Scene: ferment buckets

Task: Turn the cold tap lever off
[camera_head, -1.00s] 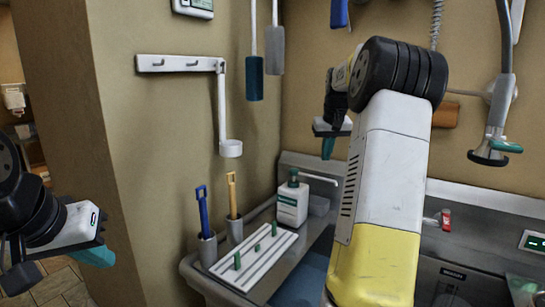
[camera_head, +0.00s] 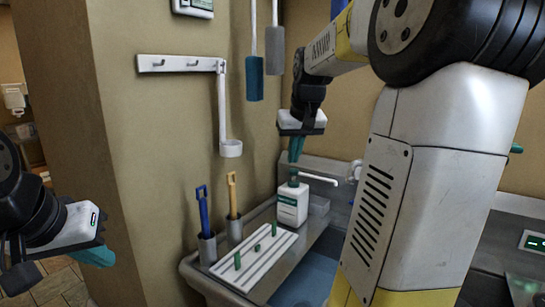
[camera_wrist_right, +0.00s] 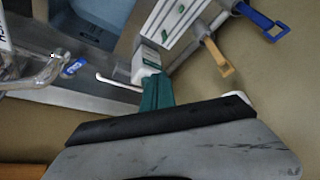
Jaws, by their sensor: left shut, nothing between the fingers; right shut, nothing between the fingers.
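In the right wrist view, a small blue-marked lever (camera_wrist_right: 75,67), apparently the cold one, sits beside the chrome tap body (camera_wrist_right: 38,76). It lies left of my right gripper (camera_wrist_right: 157,78), with a clear gap. In the head view, a small chrome part of the tap (camera_head: 355,171) shows at the edge of my right arm, which hides the rest. My right gripper (camera_head: 295,152) is shut and empty, pointing down just above the white bottle (camera_head: 292,203). My left gripper (camera_head: 98,257) is shut and empty at the lower left, far from the sink.
A white bar (camera_head: 320,178) sticks out right of the bottle, between gripper and tap. A drainer board (camera_head: 250,264) and blue and yellow brushes (camera_head: 203,210) in cups stand left of the basin. A wall rack (camera_head: 180,63) and hanging paddles (camera_head: 255,80) are above.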

